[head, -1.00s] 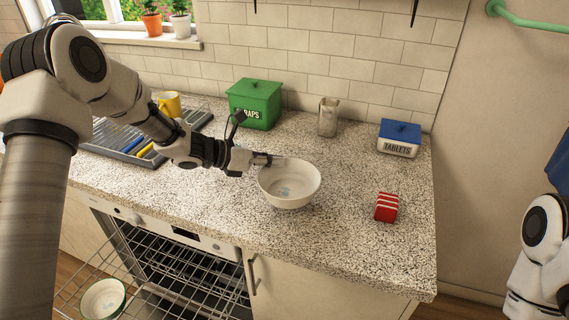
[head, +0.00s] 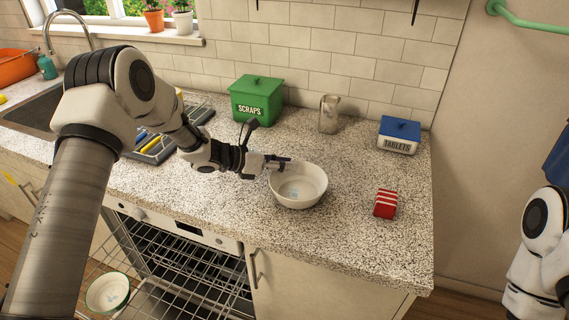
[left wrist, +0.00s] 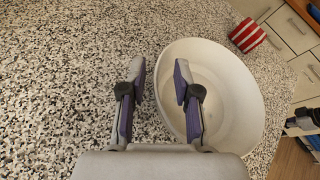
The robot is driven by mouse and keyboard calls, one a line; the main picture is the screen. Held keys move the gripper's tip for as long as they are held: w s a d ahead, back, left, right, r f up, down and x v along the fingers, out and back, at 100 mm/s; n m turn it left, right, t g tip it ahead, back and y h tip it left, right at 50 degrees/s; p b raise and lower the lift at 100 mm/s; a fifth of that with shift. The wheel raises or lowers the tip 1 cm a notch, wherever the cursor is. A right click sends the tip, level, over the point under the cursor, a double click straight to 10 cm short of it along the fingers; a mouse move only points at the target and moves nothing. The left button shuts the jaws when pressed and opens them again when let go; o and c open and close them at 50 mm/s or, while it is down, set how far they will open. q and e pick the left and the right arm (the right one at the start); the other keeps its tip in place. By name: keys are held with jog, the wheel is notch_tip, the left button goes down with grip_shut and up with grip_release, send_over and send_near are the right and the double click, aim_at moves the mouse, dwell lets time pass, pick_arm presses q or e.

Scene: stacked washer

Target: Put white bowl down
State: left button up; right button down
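The white bowl (head: 298,189) is upright at the counter's middle and appears to rest on the speckled top. In the left wrist view the bowl (left wrist: 232,105) fills the right half. My left gripper (head: 283,162) is at the bowl's back left rim. Its fingers (left wrist: 161,85) are apart, one outside the bowl and one over its inside, with the rim between them and gaps showing. My right arm shows at the right edge, but its gripper is out of view.
A green scraps bin (head: 257,101), a metal jug (head: 329,114) and a tablets box (head: 398,137) stand behind. An open dishwasher rack (head: 150,300) with another bowl (head: 107,293) is below.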

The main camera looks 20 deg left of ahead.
pick_arm(q)
jog(key=shift+r, duration=0.1)
jog(key=b+v, duration=0.1)
jog(key=v, duration=1.1)
